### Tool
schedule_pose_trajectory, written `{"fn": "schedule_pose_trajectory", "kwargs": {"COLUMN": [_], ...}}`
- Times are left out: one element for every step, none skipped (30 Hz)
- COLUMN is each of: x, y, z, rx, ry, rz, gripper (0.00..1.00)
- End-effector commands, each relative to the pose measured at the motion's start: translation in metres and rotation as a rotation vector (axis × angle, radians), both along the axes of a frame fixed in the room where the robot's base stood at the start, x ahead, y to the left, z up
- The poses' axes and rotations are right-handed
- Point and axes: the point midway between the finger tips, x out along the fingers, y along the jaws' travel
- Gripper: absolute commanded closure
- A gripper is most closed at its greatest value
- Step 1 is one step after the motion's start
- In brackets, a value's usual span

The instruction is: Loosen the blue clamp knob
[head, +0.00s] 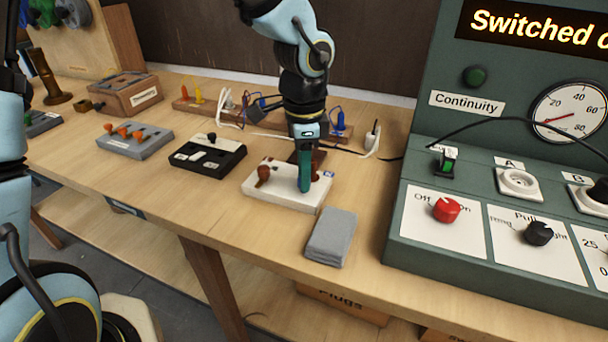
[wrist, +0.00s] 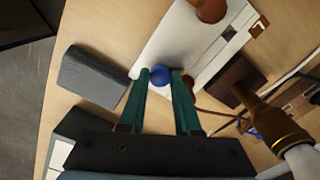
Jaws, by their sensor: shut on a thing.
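My gripper (head: 304,190) reaches straight down onto the white block (head: 262,198) near the front of the bench. In the wrist view, its two teal fingertips (wrist: 160,77) sit either side of the round blue clamp knob (wrist: 160,74) and are shut on it. The knob is at the edge of the white block (wrist: 172,45). In the head view the fingers hide the knob. A brown knob (head: 263,175) stands on the block's left part; it also shows in the wrist view (wrist: 211,10).
A grey folded cloth (head: 331,237) lies just in front of the block. The green test panel (head: 425,240) stands to the right. A brass fitting (wrist: 275,125) shows in the wrist view.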

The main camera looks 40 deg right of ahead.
Motion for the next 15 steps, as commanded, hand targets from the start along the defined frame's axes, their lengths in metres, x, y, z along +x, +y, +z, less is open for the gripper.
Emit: {"fn": "schedule_pose_trajectory", "kwargs": {"x": [0.0001,0.0002,-0.0002,-0.0001,0.0001,-0.0002,-0.0002,-0.0001,-0.0001,-0.0003,-0.0002,-0.0002,-0.0002,-0.0002,-0.0002], "y": [-0.0011,-0.001,-0.0011,-0.0011,-0.0009,-0.0011,-0.0011,-0.001,-0.001,-0.001,-0.0009,-0.0009,-0.0009,-0.001,-0.0011], "z": [-0.0009,-0.0011,-0.0012,-0.0013,-0.0014,-0.0013,-0.0012,-0.0013,-0.0014,-0.0016,-0.0016,-0.0016,-0.0015,-0.0015,-0.0015], "rx": [-0.003,-0.003,-0.003,-0.002,-0.003,-0.004,-0.004,-0.003,-0.003,-0.003,-0.003,-0.003,-0.003,-0.004,-0.004], "ry": [-0.003,-0.003,-0.002,-0.002,-0.002,-0.003,-0.003,-0.002,-0.002,-0.002,-0.001,-0.002,-0.002,-0.001,-0.001], "rz": [0.041,0.072,0.108,0.136,0.167,0.203,0.231,0.262,0.299,0.327,0.356,0.394,0.422,0.451,0.488], "gripper": [1.0,1.0,1.0,1.0,1.0,1.0,1.0,1.0,1.0,1.0,1.0,1.0,1.0,1.0,1.0]}}
